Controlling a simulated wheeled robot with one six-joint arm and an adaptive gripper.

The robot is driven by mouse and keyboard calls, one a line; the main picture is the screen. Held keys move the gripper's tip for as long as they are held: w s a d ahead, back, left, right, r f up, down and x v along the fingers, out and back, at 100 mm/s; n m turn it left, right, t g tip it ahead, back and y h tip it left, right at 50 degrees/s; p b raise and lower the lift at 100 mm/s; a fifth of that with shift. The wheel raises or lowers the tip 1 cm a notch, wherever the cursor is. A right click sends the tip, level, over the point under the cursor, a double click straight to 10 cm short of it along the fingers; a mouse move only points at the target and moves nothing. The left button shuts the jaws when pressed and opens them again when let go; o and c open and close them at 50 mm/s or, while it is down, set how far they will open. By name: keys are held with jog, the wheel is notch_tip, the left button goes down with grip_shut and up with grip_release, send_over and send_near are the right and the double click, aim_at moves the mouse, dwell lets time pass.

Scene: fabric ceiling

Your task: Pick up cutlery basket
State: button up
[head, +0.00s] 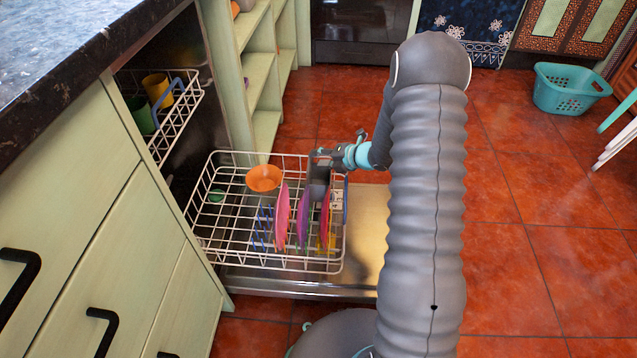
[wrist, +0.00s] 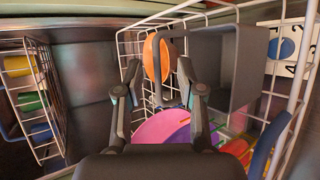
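The cutlery basket is a dark grey open box with a loop handle. In the wrist view the cutlery basket (wrist: 250,62) stands right of centre inside the dishwasher's lower rack (wrist: 128,38). In the head view the basket (head: 319,182) shows at the right part of the rack (head: 222,240), just below my gripper (head: 322,155). In the wrist view my gripper (wrist: 160,75) is open, its two fingers apart, with the basket's handle showing between them. I cannot tell whether either finger touches the handle.
An orange bowl (head: 263,178), a pink plate (head: 281,215) and a purple plate (head: 303,215) stand in the lower rack close to the basket. The upper rack (head: 180,118) holds cups on the left.

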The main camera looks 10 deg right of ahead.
aim_at(310, 159)
jog(key=x, duration=0.4)
jog(key=shift+w+a, duration=0.2)
jog(key=shift+a, duration=0.1)
grip_shut()
